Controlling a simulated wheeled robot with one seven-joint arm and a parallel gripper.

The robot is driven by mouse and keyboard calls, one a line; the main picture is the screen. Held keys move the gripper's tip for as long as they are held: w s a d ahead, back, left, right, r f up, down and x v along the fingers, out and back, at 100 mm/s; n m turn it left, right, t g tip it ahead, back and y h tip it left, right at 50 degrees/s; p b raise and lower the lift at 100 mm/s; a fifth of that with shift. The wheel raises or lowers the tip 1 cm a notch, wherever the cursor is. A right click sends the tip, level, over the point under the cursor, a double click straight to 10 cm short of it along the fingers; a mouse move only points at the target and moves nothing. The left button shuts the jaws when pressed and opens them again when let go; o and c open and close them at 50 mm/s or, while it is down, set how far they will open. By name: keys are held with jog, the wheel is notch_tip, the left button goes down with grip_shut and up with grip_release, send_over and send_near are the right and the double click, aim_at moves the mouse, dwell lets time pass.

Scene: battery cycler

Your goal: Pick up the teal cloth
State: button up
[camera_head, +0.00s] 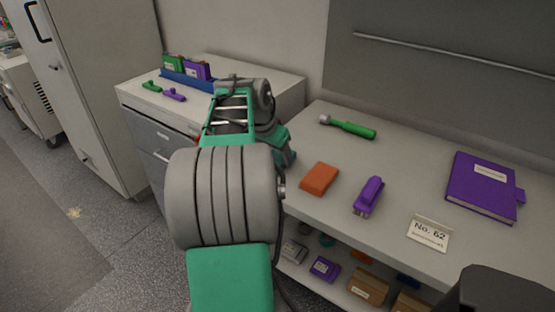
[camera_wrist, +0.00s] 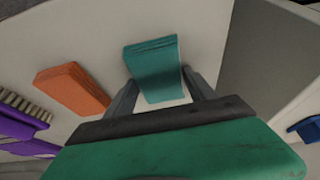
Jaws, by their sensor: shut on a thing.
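The teal cloth (camera_wrist: 154,68) is a folded, layered block between the two fingers of my gripper (camera_wrist: 157,88) in the wrist view. The fingers press on its left and right sides, and my gripper is shut on it. I cannot tell whether the cloth touches the white bench top (camera_wrist: 110,35) beneath it. In the head view my arm hides the cloth and the fingertips.
An orange folded cloth (camera_head: 319,179) lies right of my arm, with a purple brush (camera_head: 368,196) beside it. A green-handled tool (camera_head: 347,126), a purple book (camera_head: 482,186) and a "No. 62" sign (camera_head: 428,234) are also on the bench. A drawer cabinet (camera_head: 210,62) stands left.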

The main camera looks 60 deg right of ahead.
jog(key=c, duration=0.8)
jog(key=shift+r, duration=0.65)
jog(key=s+a+r, duration=0.1)
jog(key=a+r, duration=0.3)
jog(key=s+a+r+p, duration=0.1)
jog(key=s+a+r, duration=0.1)
jog(key=a+r, duration=0.1)
jog(key=s+a+r, duration=0.2)
jog(key=a+r, duration=0.2)
jog(key=a, duration=0.2)
jog(key=shift+s+r, duration=0.15)
jog(key=shift+r, duration=0.2)
